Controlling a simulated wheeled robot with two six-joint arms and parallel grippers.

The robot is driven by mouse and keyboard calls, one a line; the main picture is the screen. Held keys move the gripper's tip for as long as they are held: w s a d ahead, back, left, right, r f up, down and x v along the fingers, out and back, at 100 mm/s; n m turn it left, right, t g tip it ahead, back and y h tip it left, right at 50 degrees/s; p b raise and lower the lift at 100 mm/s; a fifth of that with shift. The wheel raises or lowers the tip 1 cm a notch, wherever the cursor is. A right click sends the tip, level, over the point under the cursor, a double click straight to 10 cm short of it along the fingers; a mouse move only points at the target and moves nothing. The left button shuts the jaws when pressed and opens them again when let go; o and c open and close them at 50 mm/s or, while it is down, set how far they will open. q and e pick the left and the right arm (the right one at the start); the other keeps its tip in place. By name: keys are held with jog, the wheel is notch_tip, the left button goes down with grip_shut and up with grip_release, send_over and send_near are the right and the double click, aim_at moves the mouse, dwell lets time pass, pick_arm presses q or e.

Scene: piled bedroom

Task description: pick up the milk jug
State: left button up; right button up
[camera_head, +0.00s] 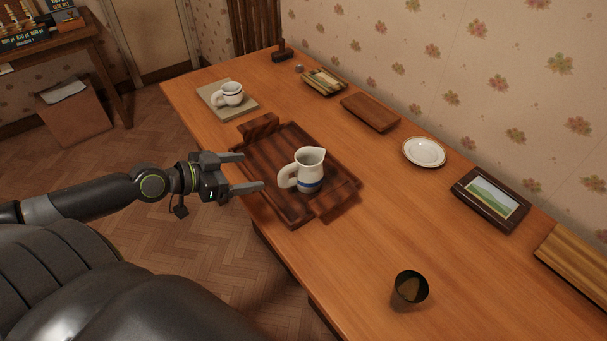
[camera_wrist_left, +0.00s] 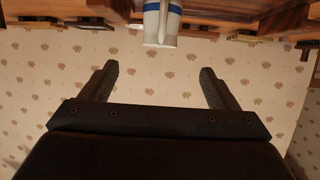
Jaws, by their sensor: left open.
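The milk jug (camera_head: 311,171) is cream with a blue band near its base. It stands upright on a dark wooden tray (camera_head: 275,202), its handle toward my left gripper. My left gripper (camera_head: 254,171) is open and empty, over the tray's left side, with its fingers pointing at the jug and a gap between them. In the left wrist view, the jug (camera_wrist_left: 162,22) appears upside down at the top, beyond and between the open fingers (camera_wrist_left: 160,82). My right gripper is in neither view.
A white mug (camera_head: 228,95) sits on a book behind the tray. A dark cup (camera_head: 410,287) stands at the front of the table. A plate (camera_head: 424,152), a picture frame (camera_head: 491,199) and a wooden block (camera_head: 370,112) lie along the wall side.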

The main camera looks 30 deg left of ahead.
aim_at(290, 167)
pick_arm(q)
jog(key=p+x, duration=0.2)
jog(key=x, duration=0.8)
jog(key=shift+w+d+f+p, duration=0.1)
jog(key=shift+w+d+p, duration=0.15)
jog(key=shift+w+p, duration=0.15)
jog(key=p+x, duration=0.1)
jog(key=x, duration=0.3)
jog(key=shift+f, duration=0.2)
jog(key=shift+a, duration=0.1)
jog(key=c, duration=1.5)
